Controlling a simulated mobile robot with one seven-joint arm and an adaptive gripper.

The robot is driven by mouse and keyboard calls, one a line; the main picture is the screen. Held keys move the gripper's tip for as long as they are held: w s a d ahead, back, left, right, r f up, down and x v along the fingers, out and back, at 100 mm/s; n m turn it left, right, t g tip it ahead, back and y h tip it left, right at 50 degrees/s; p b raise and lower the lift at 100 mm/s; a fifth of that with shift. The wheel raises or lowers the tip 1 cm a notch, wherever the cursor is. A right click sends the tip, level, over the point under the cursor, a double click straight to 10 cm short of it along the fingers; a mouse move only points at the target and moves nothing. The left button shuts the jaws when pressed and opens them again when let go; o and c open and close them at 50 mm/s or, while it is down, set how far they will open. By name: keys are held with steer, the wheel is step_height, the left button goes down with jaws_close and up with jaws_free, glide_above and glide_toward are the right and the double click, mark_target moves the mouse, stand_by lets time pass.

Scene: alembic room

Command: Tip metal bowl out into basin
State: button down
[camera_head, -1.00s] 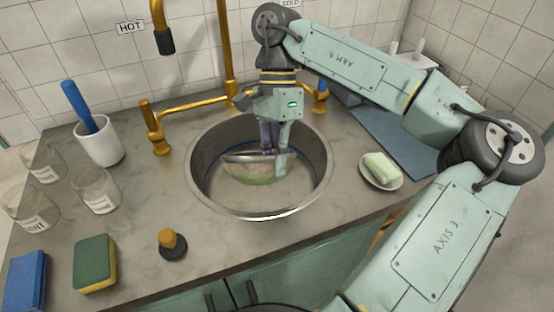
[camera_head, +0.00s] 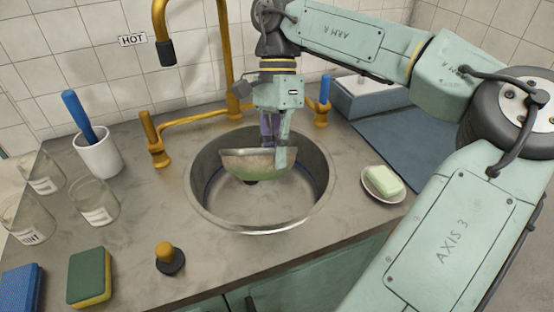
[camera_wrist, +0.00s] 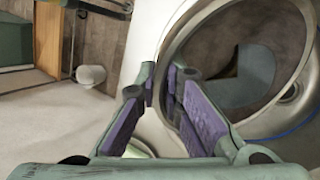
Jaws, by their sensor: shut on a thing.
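The metal bowl (camera_head: 250,166) hangs above the floor of the round steel basin (camera_head: 205,205) in the head view, near the basin's back. Its rounded, greenish-looking outer side faces the camera. Its rim looks nearly level, with a slight tilt. My gripper (camera_head: 275,143) points down and is shut on the bowl's right part. In the wrist view, the purple-padded fingers of my gripper (camera_wrist: 163,78) close in front of a large round rim. I cannot tell what the bowl holds.
Gold taps (camera_head: 155,145) stand behind the basin, with a tall spout (camera_head: 164,30). A soap dish (camera_head: 384,187) is on the right. Glass jars (camera_head: 95,203), a white cup (camera_head: 98,155), a sponge (camera_head: 88,277) and a plug (camera_head: 168,258) occupy the left counter.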

steer(key=t+b, duration=0.6)
steer(key=shift+r, duration=0.35)
steer(key=shift+r+t+b, duration=0.5)
steer(key=shift+t+b, duration=0.4)
steer(key=shift+t, duration=0.2)
steer(key=shift+r, duration=0.25)
